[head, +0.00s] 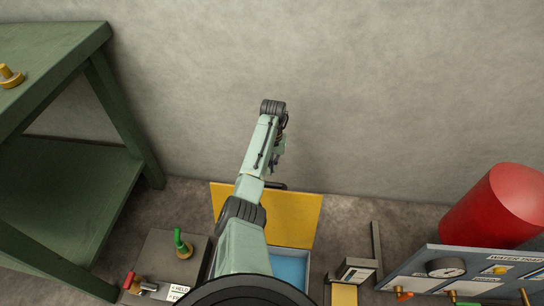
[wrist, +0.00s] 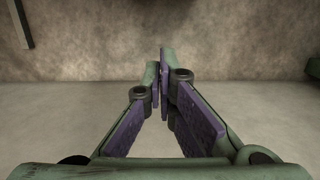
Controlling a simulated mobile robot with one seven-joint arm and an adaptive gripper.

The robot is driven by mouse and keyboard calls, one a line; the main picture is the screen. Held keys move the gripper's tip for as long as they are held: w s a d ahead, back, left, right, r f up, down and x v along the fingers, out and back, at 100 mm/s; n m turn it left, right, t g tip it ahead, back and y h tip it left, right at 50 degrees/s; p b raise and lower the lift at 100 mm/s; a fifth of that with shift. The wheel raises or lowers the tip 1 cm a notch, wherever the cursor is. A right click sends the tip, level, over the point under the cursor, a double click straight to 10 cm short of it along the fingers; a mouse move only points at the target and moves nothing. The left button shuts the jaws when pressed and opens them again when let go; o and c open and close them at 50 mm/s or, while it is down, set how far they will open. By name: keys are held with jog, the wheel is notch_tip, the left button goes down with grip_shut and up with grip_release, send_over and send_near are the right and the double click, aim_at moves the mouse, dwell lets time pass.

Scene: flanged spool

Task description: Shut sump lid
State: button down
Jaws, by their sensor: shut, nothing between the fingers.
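The sump lid (head: 298,215) is a yellow panel standing open behind a box with a light blue inside (head: 290,266) in the head view. My arm crosses in front of the lid and hides its middle. A dark bar (head: 277,186) shows at the lid's upper edge beside my arm. My gripper (wrist: 163,95) is shut and empty in the wrist view, its fingertips together. In the head view the arm's far end is above and beyond the lid, near the wall, and the fingers are mostly hidden. The lid does not show clearly in the wrist view.
A green table (head: 45,60) with a yellow spool-like part (head: 10,76) stands left. A grey box with a green-handled valve (head: 182,243) is left of the sump. A red cylinder (head: 497,207) and a gauge panel (head: 445,268) are right. A plain wall is behind.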

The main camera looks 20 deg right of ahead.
jog(key=shift+s+a+r+p, duration=0.1)
jog(key=shift+s+a+p, duration=0.2)
jog(key=shift+s, duration=0.25)
jog(key=shift+s+a+p, duration=0.25)
jog(key=shift+s+p, duration=0.1)
jog(key=shift+s, duration=0.25)
jog(key=shift+s+a+r+p, duration=0.1)
jog(key=shift+s+a+p, duration=0.2)
jog(key=shift+s, duration=0.25)
